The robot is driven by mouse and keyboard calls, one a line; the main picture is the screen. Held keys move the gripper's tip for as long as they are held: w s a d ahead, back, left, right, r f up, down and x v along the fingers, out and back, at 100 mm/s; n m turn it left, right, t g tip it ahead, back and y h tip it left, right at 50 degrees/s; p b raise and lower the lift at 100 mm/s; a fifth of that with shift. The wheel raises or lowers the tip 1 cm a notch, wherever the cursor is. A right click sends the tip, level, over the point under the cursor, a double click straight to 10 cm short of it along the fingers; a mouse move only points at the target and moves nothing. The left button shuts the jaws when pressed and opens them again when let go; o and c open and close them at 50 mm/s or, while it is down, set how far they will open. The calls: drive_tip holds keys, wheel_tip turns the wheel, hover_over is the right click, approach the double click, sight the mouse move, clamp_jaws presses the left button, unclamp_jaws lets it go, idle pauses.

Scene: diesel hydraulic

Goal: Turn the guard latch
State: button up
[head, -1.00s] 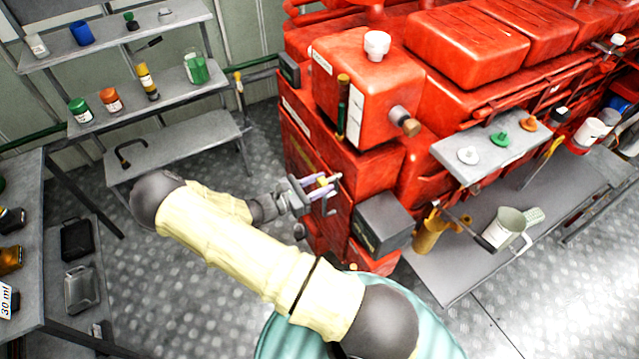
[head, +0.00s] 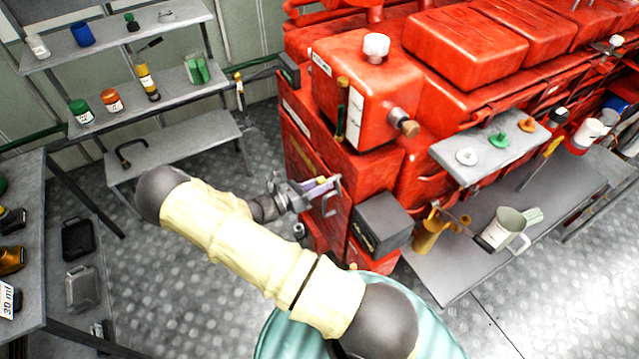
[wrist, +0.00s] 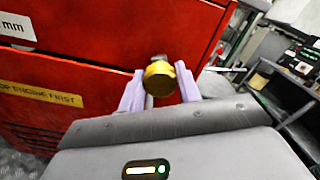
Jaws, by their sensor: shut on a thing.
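The guard latch shows in the wrist view as a round yellow knob (wrist: 159,78) on a short grey stem, at the edge of a red panel (wrist: 70,95) on the engine. My gripper (wrist: 160,88) has its two pale purple fingers on either side of the knob and is shut on it. In the head view my gripper (head: 322,187) reaches the red engine's left end, and the knob is mostly hidden between the fingers. The turn angle of the latch is hard to tell.
A dark grey box (head: 383,222) juts out right of my gripper. A shelf with a jug (head: 508,229) stands to the right.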

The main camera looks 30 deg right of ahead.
drive_tip(key=n, duration=0.6)
drive_tip(key=shift+n+p, duration=0.3)
drive_tip(key=shift+p, duration=0.1)
drive_tip(key=n, duration=0.5)
drive_tip(key=shift+n, duration=0.4)
drive_tip(key=shift+p, duration=0.3)
drive_tip(key=o, duration=1)
drive_tip(key=shift+a, duration=0.1)
drive_tip(key=shift+c, duration=0.2)
